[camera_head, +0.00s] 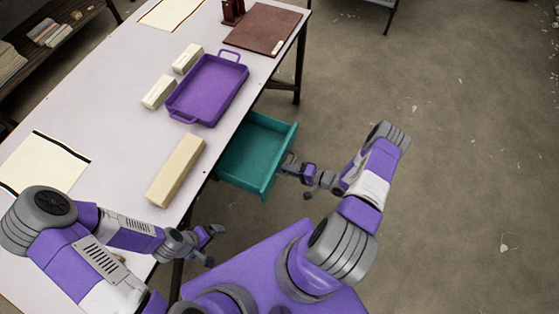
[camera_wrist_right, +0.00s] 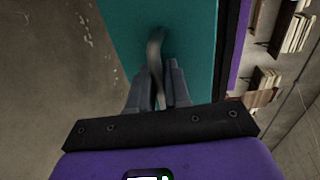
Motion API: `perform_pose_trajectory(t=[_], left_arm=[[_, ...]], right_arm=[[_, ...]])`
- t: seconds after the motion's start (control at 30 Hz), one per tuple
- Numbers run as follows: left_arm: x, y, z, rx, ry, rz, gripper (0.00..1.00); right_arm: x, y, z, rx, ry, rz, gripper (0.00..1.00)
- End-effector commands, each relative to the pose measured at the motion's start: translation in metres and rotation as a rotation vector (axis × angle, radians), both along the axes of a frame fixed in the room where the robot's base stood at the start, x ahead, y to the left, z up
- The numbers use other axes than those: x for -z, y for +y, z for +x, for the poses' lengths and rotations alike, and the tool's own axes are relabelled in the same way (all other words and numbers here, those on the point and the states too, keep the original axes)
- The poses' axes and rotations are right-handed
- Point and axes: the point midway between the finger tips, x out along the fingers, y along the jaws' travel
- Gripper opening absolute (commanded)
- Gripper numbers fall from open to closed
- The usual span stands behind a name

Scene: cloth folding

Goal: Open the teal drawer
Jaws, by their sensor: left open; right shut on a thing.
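The teal drawer (camera_head: 258,150) sticks out from under the right side of the white table and shows an empty interior. Its front face (camera_wrist_right: 190,40) fills the upper middle of the right wrist view, with a curved grey handle (camera_wrist_right: 156,48) on it. My right gripper (camera_head: 287,167) is at the drawer's front; in the right wrist view its fingers (camera_wrist_right: 158,85) are shut on the handle. My left gripper (camera_head: 216,244) is open and empty, near the table's front edge and apart from the drawer.
On the white table (camera_head: 110,105) are a purple tray (camera_head: 208,88), two pale blocks (camera_head: 159,92) beside it, a long beige block (camera_head: 176,170) and a brown board (camera_head: 264,28). Open floor (camera_head: 460,160) lies to the right. A shelf (camera_head: 45,35) stands at the upper left.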

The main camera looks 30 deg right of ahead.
Motion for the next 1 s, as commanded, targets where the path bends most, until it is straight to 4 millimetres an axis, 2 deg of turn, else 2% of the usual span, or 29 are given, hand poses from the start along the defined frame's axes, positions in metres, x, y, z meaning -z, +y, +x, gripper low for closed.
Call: perform_pose_trajectory(t=[0.1,0.3,0.7,0.73,0.8,1.0], left_arm=[[-0.001,0.0,0.0,-0.001,0.0,0.0,1.0],[-0.001,0.0,0.0,-0.001,0.0,0.0,1.0],[-0.001,0.0,0.0,0.0,0.0,0.0,1.0],[-0.001,0.0,0.0,0.0,0.0,0.0,1.0],[-0.001,0.0,0.0,0.0,0.0,0.0,1.0],[-0.001,0.0,0.0,0.0,0.0,0.0,1.0]], right_arm=[[0.0,-0.013,-0.017,0.0,-0.001,-0.001,0.0],[0.0,-0.023,-0.032,0.001,-0.001,-0.001,0.0],[0.0,-0.025,-0.034,0.001,-0.001,-0.001,0.0],[0.0,-0.025,-0.034,0.001,0.0,0.0,0.2],[0.0,-0.025,-0.034,0.001,0.0,0.0,0.31],[0.0,-0.025,-0.034,0.001,0.0,0.0,0.32]])
